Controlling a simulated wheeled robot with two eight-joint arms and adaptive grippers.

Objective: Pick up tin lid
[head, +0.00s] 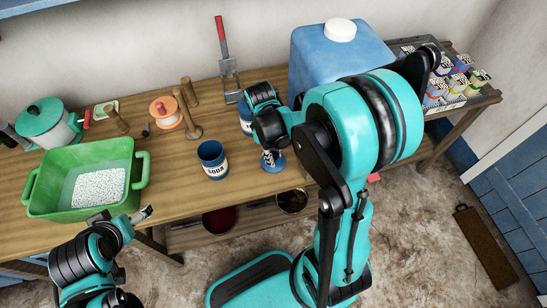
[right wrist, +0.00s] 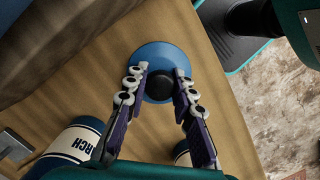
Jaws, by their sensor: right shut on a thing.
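The tin lid is a round blue disc with a dark knob. In the right wrist view the lid (right wrist: 160,54) lies between my fingertips, over the wooden table. My right gripper (right wrist: 163,82) is shut on it. In the head view the lid (head: 279,163) shows in part below my right gripper (head: 270,157), near the table's front edge. Whether it touches the tabletop is hard to tell. My left gripper (head: 125,216) is in front of the green tub, away from the lid; its jaw opening is unclear.
A blue SODA tin (head: 213,160) stands left of the lid. A tin with a label ending in "RCH" (right wrist: 75,143) stands near my right fingers. A green tub (head: 60,207) with white grains is at left. A large blue container (head: 312,62) stands behind.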

